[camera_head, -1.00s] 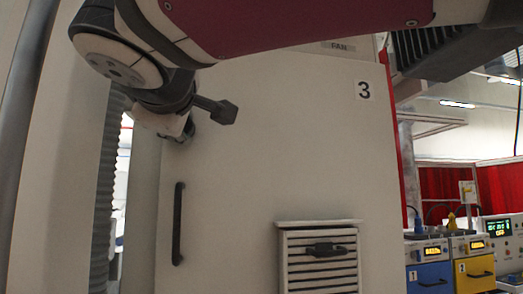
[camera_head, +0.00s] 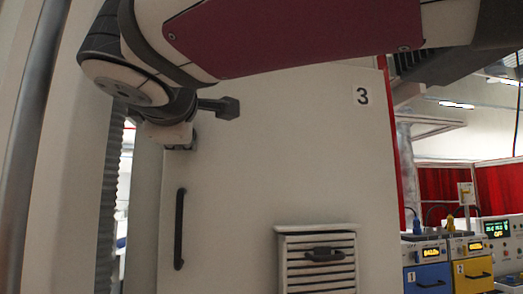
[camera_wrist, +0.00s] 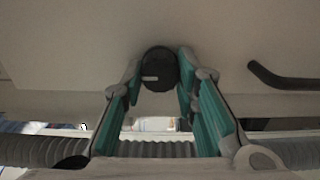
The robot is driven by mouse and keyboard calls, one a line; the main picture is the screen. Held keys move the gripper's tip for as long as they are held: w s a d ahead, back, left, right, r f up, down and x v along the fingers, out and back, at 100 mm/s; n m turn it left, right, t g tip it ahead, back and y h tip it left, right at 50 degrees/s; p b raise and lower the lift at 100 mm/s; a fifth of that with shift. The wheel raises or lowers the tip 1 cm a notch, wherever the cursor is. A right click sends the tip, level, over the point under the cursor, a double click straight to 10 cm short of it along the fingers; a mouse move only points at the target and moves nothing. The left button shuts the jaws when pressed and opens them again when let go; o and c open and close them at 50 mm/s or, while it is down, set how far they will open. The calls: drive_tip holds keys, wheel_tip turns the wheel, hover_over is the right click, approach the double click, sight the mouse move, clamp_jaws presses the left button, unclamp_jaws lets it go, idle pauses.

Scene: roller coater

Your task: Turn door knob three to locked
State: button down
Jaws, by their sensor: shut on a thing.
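The door knob (camera_wrist: 160,68) is a round black knob with a short white mark that lies about level, left of its centre, in the wrist view. The green-padded fingers of my gripper (camera_wrist: 161,72) are closed around it, one on each side. In the head view my gripper (camera_head: 181,146) is against the upper left of the pale door (camera_head: 260,170), and the knob is hidden behind it. The door carries a label "3" (camera_head: 362,96) at its upper right. The locked marking is not visible in either view.
A black vertical bar handle (camera_head: 180,228) is below the knob. A louvred vent box (camera_head: 318,258) sits lower on the door. Blue (camera_head: 428,278) and yellow (camera_head: 473,271) units stand at the right. A ribbed grey hose (camera_head: 112,195) runs along the left.

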drive_tip(key=c, duration=1.2)
unclamp_jaws()
drive_tip(key=shift+c, duration=0.2)
drive_tip(key=shift+s, duration=0.1)
drive_tip(key=v, duration=1.1)
drive_tip(key=shift+s, duration=0.4)
drive_tip(key=shift+d, duration=0.15)
